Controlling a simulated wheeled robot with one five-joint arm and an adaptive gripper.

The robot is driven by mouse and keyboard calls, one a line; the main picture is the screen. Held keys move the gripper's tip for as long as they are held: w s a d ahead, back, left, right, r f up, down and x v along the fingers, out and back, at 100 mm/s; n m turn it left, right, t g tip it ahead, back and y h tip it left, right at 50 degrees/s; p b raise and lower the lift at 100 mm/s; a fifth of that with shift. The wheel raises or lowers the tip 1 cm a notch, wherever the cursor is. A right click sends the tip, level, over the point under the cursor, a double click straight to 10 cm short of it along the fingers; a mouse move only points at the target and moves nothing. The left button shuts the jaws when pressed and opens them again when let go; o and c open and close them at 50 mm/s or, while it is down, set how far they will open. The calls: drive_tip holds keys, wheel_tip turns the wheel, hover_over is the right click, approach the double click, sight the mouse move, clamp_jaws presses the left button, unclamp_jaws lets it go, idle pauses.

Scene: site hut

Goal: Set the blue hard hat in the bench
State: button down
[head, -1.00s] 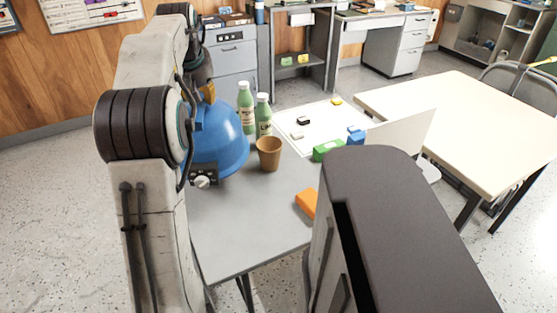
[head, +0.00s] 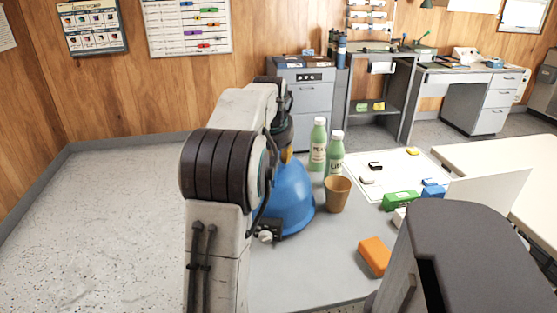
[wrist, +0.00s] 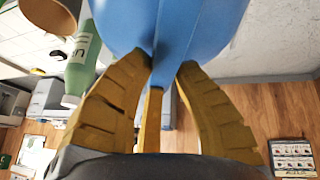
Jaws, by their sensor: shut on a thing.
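The blue hard hat (head: 288,203) is at the left part of the grey table (head: 310,268) in front of me, partly hidden behind my arm. I cannot tell whether it touches the tabletop. My gripper (head: 287,150) is above the hat, mostly hidden by my arm in the head view. In the wrist view, the yellow fingers (wrist: 167,68) of my gripper are shut on the blue hat (wrist: 172,28), which fills the top middle. I cannot tell for sure which piece of furniture is the bench.
A brown cup (head: 337,194) and two green bottles (head: 318,145) stand close to the hat's right. An orange block (head: 375,256), a green block (head: 401,201) and a white board (head: 385,166) with small items lie further right. A shelf unit (head: 376,95) and desk (head: 470,100) stand behind.

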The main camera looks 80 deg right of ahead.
drive_tip(key=shift+f, duration=0.5)
drive_tip(key=shift+f, duration=0.15)
drive_tip(key=c, duration=1.1)
unclamp_jaws()
drive_tip(key=shift+a+r, duration=0.2)
drive_tip(key=shift+r, duration=0.4)
drive_tip(key=p+v, duration=0.2)
drive_tip(key=v, duration=0.9)
drive_tip(key=shift+a, duration=0.1)
